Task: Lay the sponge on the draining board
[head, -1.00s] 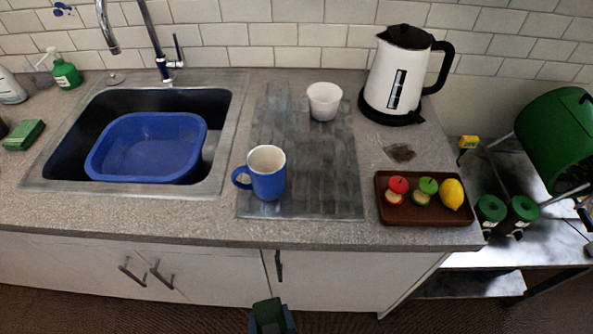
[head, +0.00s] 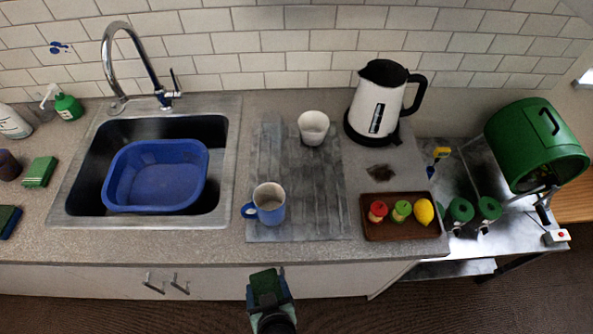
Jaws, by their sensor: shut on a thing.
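My gripper (head: 268,296) is at the bottom middle of the head view, in front of the counter edge. It is shut on a dark green sponge (head: 265,284), held in the air short of the counter; the jaws partly hide it. The grey grooved draining board (head: 307,190) lies on the counter right of the sink, beyond my gripper. A blue mug (head: 270,208) stands on its front left part. A white cup (head: 313,129) stands at its back right. The middle and front right of the board are bare.
A blue basin (head: 155,178) sits in the sink. A green block (head: 39,171) and a blue-green block (head: 8,221) lie on the far left counter.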

